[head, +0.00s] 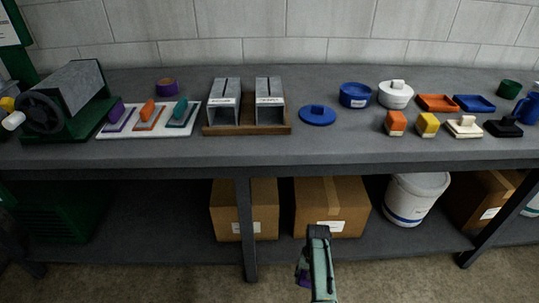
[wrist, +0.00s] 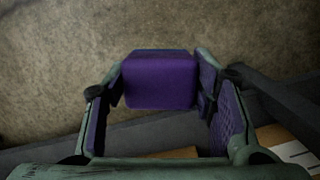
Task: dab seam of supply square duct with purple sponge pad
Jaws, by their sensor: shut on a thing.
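My gripper (head: 303,274) is in front of the bench, below the level of its top. In the wrist view its fingers are closed on a purple sponge pad (wrist: 160,80), which juts out beyond the fingertips. Only a sliver of this purple shows in the head view (head: 304,284). Two grey square ducts, one on the left (head: 224,101) and one on the right (head: 269,101), stand side by side in a wooden holder on the bench. Each has a dark seam line along its top and a small white label too small to read. The gripper is apart from both.
On the bench (head: 330,147), a white board (head: 147,132) with purple, orange and teal tools lies left of the ducts. Cardboard boxes (head: 332,205) and a white bucket (head: 414,199) stand below.

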